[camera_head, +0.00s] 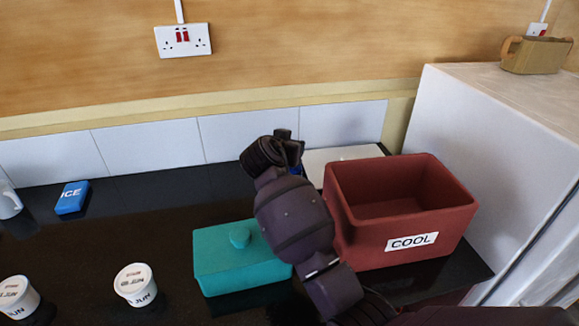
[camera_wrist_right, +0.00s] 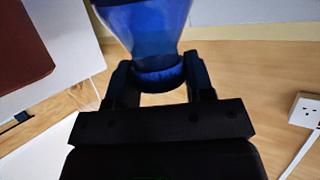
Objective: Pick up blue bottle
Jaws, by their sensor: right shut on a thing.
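The blue bottle (camera_wrist_right: 148,30) fills the top of the right wrist view, with its narrow end between the two fingers. My right gripper (camera_wrist_right: 158,82) is shut on this narrow end. In the head view my right arm reaches over the counter, and its gripper (camera_head: 285,140) is near the back wall tiles. Only a small bit of blue shows there behind the gripper; the rest of the bottle is hidden by my arm. My left gripper is in neither view.
A red box marked COOL (camera_head: 410,240) stands right of my arm, and a teal lidded box (camera_head: 225,270) stands left of it. A white board (camera_head: 335,155) lies behind. Two white tubs (camera_head: 135,284) and a blue ICE pack (camera_head: 72,198) are left. The dark counter between is clear.

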